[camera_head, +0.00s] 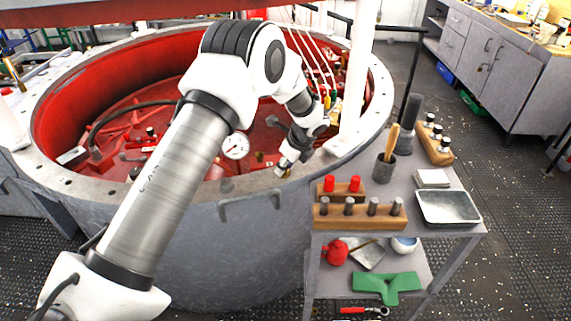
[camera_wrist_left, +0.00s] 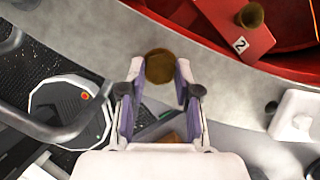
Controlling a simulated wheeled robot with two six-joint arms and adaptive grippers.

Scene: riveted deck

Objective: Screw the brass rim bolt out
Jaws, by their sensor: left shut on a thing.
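The brass rim bolt (camera_wrist_left: 159,66) shows as a round brown head between the fingertips of my left gripper (camera_wrist_left: 160,84) in the left wrist view. The fingers are shut on the head from both sides. In the head view my left gripper (camera_head: 285,169) reaches down to the near side of the grey rim (camera_head: 225,187); the bolt is mostly hidden there. I cannot tell how far its shank sits in the rim. My right gripper is in neither view.
A red panel marked 2 (camera_wrist_left: 240,43) lies inside the tank, with another brass piece (camera_wrist_left: 250,15) on it. A grey handle (camera_head: 250,203) sticks out of the tank wall. The cart (camera_head: 440,215) at the right holds wooden racks (camera_head: 360,221), a metal tray (camera_head: 448,207) and a tool cup (camera_head: 385,168).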

